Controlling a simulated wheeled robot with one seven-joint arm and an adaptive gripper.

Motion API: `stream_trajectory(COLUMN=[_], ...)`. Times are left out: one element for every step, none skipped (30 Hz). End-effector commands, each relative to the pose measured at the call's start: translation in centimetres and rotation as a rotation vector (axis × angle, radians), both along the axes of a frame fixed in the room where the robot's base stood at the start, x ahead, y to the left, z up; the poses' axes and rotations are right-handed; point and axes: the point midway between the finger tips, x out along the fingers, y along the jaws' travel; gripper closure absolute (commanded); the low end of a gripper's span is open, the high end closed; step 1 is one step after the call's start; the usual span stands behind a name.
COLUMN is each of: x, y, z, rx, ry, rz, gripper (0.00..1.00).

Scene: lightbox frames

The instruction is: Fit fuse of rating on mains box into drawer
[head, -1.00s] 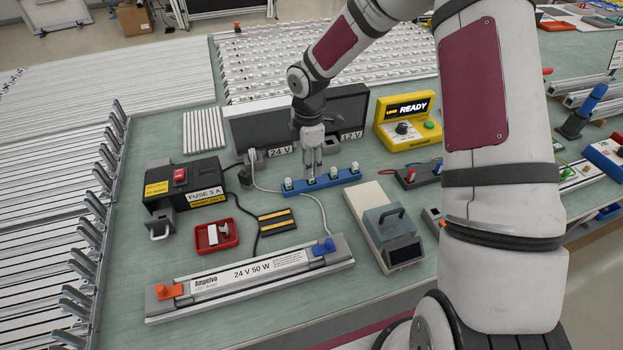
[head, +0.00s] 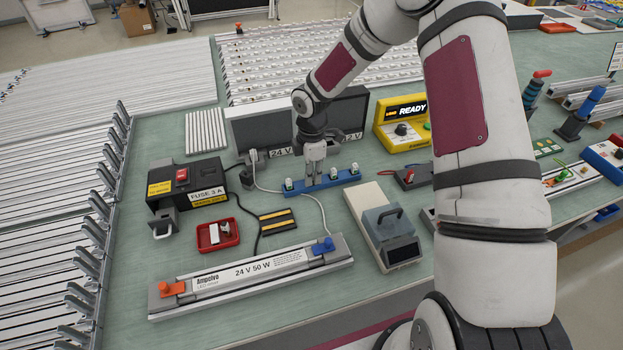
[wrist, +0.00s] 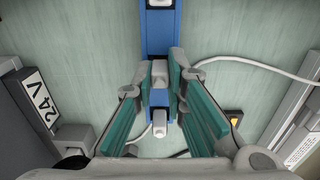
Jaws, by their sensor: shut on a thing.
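My gripper (head: 315,172) points down over the blue fuse rack (head: 300,189) and is shut on a pale fuse (wrist: 160,72), seen between the teal finger pads in the wrist view. I cannot tell whether this fuse is still seated in the rack. Other fuses stand upright in the rack, at its left end (head: 288,184) and to the right of my gripper (head: 354,168). The black mains box (head: 188,182), labelled FUSE 3 A, has a red switch. Its grey drawer (head: 163,228) stands out at the front. Markings on the held fuse are not readable.
A red tray (head: 236,241) with a pale part lies right of the drawer. A yellow-striped black block (head: 277,222), cables and a long 24 V 50 W unit (head: 250,272) lie nearby. Dark 24 V and 12 V units stand behind the rack. A grey handled device (head: 390,232) sits right.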

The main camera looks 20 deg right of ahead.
Motion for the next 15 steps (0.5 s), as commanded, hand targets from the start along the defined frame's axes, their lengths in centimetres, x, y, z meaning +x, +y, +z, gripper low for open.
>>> stream_trajectory(x=[0.0, 0.0, 0.0, 0.0, 0.0, 0.0, 0.1, 0.1, 0.1, 0.1, 0.1, 0.1, 0.2, 0.2, 0.2], y=[0.0, 0.0, 0.0, 0.0, 0.0, 0.0, 0.0, 0.0, 0.0, 0.0, 0.0, -0.1, -0.1, -0.1, -0.1], z=[0.0, 0.0, 0.0, 0.1, 0.1, 0.3, 0.4, 0.6, 0.8, 1.0, 1.3, 1.7, 2.1, 2.5, 3.1], rx=[0.000, 0.000, 0.000, 0.000, 0.000, 0.000, 0.000, 0.000, 0.000, 0.000, 0.000, -0.001, -0.001, -0.001, -0.001], ry=[0.000, 0.000, 0.000, 0.000, 0.000, -0.001, -0.001, -0.001, -0.002, -0.002, -0.002, -0.003, -0.004, -0.004, -0.004], rz=[0.000, 0.000, 0.000, 0.000, 0.000, 0.000, 0.000, 0.000, 0.000, -0.001, -0.001, -0.001, -0.002, -0.002, -0.002], gripper=[1.00, 1.00, 1.00, 1.00, 1.00, 1.00, 1.00, 1.00, 1.00, 1.00, 1.00, 1.00, 1.00, 1.00, 1.00])
